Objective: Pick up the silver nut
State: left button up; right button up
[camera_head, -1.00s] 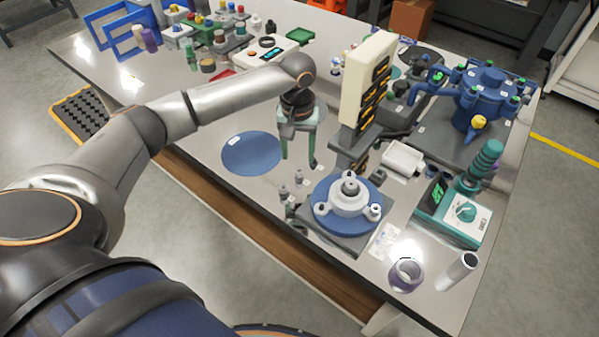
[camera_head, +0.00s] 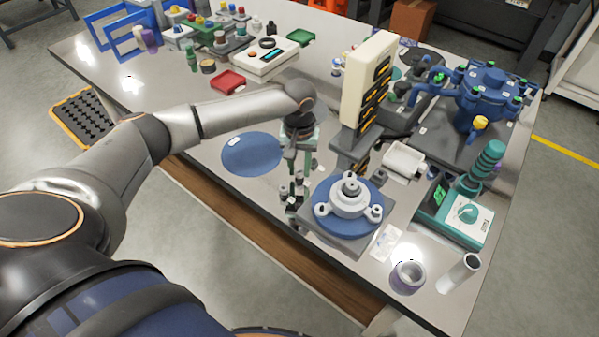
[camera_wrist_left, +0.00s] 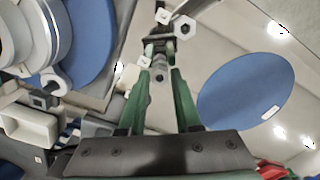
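Several small silver pieces, nuts or bolt heads, stand on a small dark stand beside the blue round fixture. One hex silver nut (camera_wrist_left: 183,27) with a dark hole shows in the left wrist view beyond my fingertips. Another silver piece (camera_wrist_left: 160,72) shows between the fingertips; I cannot tell whether they touch it. In the head view the silver pieces (camera_head: 284,190) are small and partly hidden by my gripper. My left gripper (camera_head: 300,172) points down over them, its green fingers apart; it also shows in the left wrist view (camera_wrist_left: 161,68). My right gripper is not in view.
The blue fixture (camera_head: 331,213) with its grey flange (camera_head: 350,198) stands close right of the gripper. A flat blue disc (camera_head: 252,154) lies to the left. A tall cream panel (camera_head: 366,80) rises behind. The table's front edge is near.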

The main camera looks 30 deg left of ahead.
pick_arm(q)
grip_shut()
dwell(0.3)
